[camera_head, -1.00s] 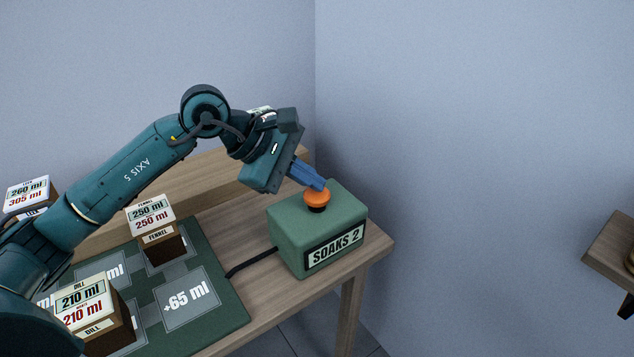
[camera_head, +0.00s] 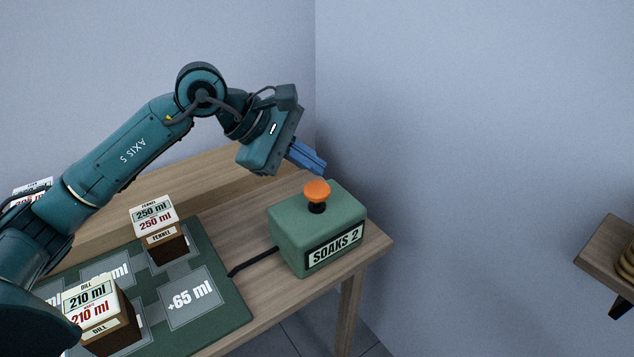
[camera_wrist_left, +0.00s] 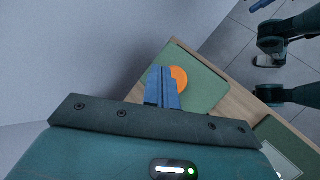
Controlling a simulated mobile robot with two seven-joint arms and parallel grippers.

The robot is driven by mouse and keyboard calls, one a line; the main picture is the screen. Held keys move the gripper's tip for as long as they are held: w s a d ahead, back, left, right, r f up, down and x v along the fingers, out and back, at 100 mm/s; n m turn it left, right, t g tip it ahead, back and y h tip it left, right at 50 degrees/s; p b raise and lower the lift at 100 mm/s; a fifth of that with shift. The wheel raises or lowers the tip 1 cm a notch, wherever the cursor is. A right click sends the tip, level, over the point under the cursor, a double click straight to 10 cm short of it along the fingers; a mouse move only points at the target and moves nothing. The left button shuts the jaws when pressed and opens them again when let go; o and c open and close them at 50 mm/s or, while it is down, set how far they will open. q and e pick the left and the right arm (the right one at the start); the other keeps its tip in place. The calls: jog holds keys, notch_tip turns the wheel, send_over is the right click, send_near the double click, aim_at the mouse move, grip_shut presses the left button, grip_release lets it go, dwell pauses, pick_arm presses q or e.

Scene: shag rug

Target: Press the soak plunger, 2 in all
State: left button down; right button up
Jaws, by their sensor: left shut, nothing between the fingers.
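The soak plunger is an orange mushroom knob (camera_head: 317,190) on a short black stem, standing up from a green box (camera_head: 290,222) labelled "SOAKS 2". The box sits near the right end of the wooden table. My left gripper (camera_head: 322,168) has its blue fingers shut and empty, a little above the knob and apart from it. In the left wrist view the closed fingers (camera_wrist_left: 162,72) partly cover the orange knob (camera_wrist_left: 179,79) on the green box (camera_wrist_left: 203,92). My right gripper cannot be made out in the head view.
A green mat (camera_head: 228,316) with a "+65 ml" square lies left of the box. A fennel block (camera_head: 163,243) and a dill block (camera_head: 121,340) stand on it. A black cable (camera_head: 250,262) runs from mat to box. A wooden shelf (camera_head: 606,258) is at far right.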

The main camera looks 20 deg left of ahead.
aim_at(310, 188)
pick_arm(q)
jog(key=shift+r+p, duration=0.9)
jog(key=shift+r, duration=1.05)
